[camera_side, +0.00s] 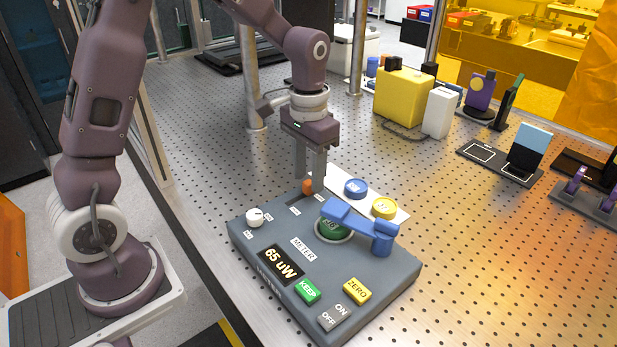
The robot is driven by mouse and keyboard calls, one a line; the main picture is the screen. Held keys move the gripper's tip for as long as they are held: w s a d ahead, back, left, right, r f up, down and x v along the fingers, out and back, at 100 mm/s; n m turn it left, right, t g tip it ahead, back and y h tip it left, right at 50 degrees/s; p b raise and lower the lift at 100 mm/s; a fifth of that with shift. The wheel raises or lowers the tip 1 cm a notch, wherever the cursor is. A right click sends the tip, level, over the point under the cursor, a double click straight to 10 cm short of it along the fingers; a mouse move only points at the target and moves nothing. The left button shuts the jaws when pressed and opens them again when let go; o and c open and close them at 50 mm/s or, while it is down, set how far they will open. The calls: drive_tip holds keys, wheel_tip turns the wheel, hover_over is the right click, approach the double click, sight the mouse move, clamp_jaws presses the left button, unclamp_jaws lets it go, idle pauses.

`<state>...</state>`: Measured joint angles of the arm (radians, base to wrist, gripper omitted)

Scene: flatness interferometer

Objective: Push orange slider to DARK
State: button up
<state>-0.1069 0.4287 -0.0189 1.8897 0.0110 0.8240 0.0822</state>
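The orange slider (307,186) stands up at the far edge of the grey meter box (250,238), at the right end of a dark slot (293,197). Small white labels lie along the slot, too small to read, so I cannot tell which marks DARK. My gripper (311,184) points down at the slider, with its fingertips right at it. A narrow gap shows between the fingers. I cannot tell whether they grip the slider or only stand beside it.
The box also carries a white knob (254,217), a display reading "65 uW" (281,265), green KEEP (308,290), yellow ZERO (357,291) and an ON/OFF switch (335,317). A blue arm (357,223) spans a green disc (333,230). Blue (355,188) and yellow (384,207) discs lie behind.

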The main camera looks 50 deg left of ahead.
drive_tip(key=shift+f, duration=0.75)
clamp_jaws()
drive_tip(key=shift+r, duration=0.1)
idle(0.8)
